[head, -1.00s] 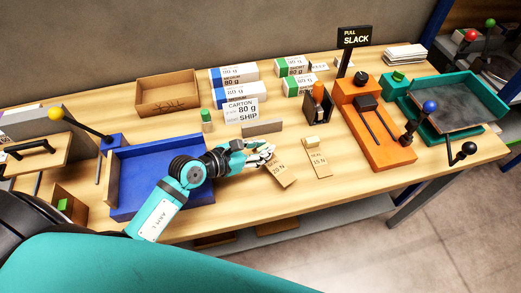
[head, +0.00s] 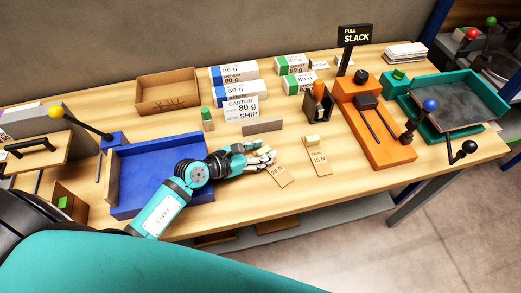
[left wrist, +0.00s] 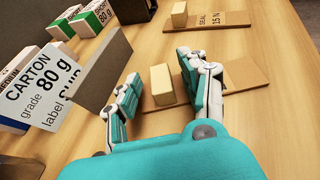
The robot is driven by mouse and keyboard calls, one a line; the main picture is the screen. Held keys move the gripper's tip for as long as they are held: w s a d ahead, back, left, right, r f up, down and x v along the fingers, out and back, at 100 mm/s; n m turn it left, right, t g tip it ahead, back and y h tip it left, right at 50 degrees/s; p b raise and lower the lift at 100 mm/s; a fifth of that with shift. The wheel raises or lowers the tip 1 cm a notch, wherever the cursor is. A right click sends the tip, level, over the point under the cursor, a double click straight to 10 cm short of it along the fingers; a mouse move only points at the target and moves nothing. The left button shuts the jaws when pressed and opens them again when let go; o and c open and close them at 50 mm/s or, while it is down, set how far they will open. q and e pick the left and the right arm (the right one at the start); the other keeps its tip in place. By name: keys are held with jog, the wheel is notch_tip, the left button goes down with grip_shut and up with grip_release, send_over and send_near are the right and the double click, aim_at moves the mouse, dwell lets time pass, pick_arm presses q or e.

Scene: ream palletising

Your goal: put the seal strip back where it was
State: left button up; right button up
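One small cream block (left wrist: 163,84), apparently a seal strip, stands on a brown card marked 20 N (head: 282,176). A second cream block (head: 311,140) stands at the back end of the card marked SEAL 15 N (head: 319,162); it also shows at the top of the left wrist view (left wrist: 179,14). My left gripper (head: 266,157) is low over the back end of the 20 N card. In the left wrist view its fingers (left wrist: 165,88) are spread on either side of the first block, with gaps showing. The right gripper is out of view.
A grey upright plate (head: 262,127) and a carton sign (head: 241,109) stand behind my left gripper. A blue tray (head: 122,160) lies left, under my left arm. An orange lever station (head: 375,120) and a teal tray (head: 480,92) are at right. The front right tabletop is clear.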

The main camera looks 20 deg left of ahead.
pick_arm(q)
jog(key=shift+r, duration=0.15)
jog(key=b+v, duration=0.1)
jog(key=v, duration=1)
jog(key=shift+b, duration=0.4)
jog(key=shift+s+a+r, duration=0.25)
jog(key=shift+s+a, duration=0.05)
jog(key=shift+s, duration=0.05)
